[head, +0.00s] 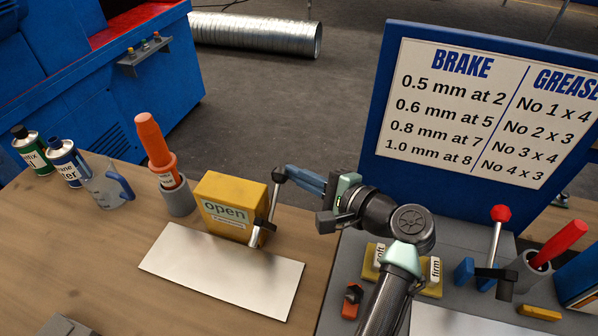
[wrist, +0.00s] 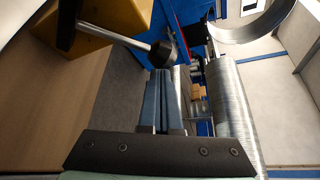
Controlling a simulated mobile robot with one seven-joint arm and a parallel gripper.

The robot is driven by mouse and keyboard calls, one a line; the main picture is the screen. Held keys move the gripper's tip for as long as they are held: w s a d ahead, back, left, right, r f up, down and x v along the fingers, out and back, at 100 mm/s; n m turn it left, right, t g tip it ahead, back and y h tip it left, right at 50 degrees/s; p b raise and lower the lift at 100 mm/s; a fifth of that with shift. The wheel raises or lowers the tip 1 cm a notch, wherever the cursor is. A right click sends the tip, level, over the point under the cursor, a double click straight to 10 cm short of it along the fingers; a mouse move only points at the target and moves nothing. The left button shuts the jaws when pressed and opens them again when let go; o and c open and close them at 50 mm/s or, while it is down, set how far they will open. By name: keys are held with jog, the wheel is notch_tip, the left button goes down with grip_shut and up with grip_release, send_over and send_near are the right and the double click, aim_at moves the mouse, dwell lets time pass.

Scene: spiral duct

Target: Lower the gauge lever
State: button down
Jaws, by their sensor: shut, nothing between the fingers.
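A yellow box (head: 231,205) with an "open" label stands on the wooden bench. On its right side a metal lever (head: 271,205) rises, leaning slightly right, to a black knob (head: 279,174). No label in view names it as the gauge lever. My gripper (head: 290,173) is shut and empty, its blue fingers pointing left at the knob. In the wrist view the lever's rod (wrist: 122,40) and knob (wrist: 163,49) lie just beyond the fingertips (wrist: 160,73). I cannot tell whether they touch. The lever's foot is near the box's lower right.
A white sheet (head: 221,270) lies before the box. A red-knobbed lever (head: 497,238) stands on the grey bench at right, below a blue-framed chart (head: 478,115).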

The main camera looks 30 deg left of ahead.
jog(key=shift+s, duration=0.1)
jog(key=shift+s+r, duration=0.15)
jog(key=shift+r, duration=0.05)
